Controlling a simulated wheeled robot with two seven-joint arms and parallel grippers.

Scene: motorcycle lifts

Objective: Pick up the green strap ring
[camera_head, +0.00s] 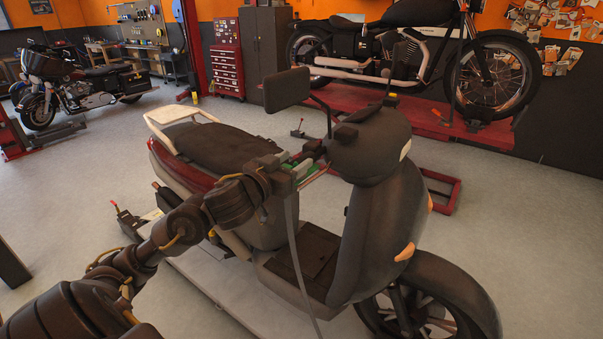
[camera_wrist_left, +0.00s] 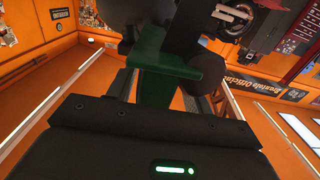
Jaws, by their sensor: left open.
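The green strap ring (camera_head: 313,169) shows as a small green strip beside the scooter's handlebar, partly hidden by my left gripper. In the left wrist view the green ring (camera_wrist_left: 168,78) appears as a dark green piece straight ahead of the gripper body. A grey strap (camera_head: 296,255) hangs down from this spot in front of the scooter's seat. My left gripper (camera_head: 308,167) is open, with its jaws at the green ring. I cannot tell whether the jaws touch it. My right gripper is not in view.
The dark scooter (camera_head: 378,225) stands close in front, with its mirror (camera_head: 287,89) and handlebar near my left gripper. A motorcycle (camera_head: 430,60) stands on a red lift (camera_head: 405,117) behind. Grey floor is open at the left and right.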

